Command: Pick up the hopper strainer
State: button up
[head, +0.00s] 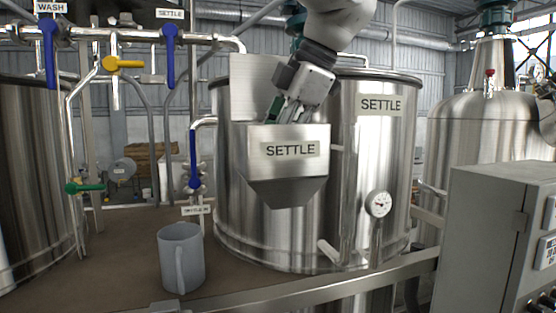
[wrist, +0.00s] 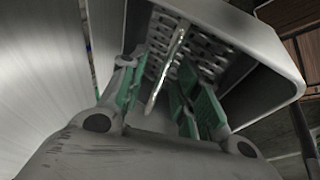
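The hopper (head: 287,190) labelled SETTLE is a steel funnel-shaped box fixed to the front of the settle tank. My gripper (head: 290,110) reaches down into its open top, and the hopper's front wall hides the fingertips in the head view. In the wrist view, the hopper strainer (wrist: 205,47) is a perforated metal plate inside the hopper. Its thin, pale handle (wrist: 166,68) stands out between my green-padded fingers. My gripper (wrist: 160,72) is open there, with a visible gap on each side of the handle. The strainer does not show in the head view.
The SETTLE tank (head: 365,150) stands right behind the hopper. A grey jug (head: 181,258) stands on the brown surface at lower left. Pipes with blue valve handles (head: 194,160) rise left of the hopper.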

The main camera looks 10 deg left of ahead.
grip_shut()
jog(key=shift+r, duration=0.1)
dwell(0.4)
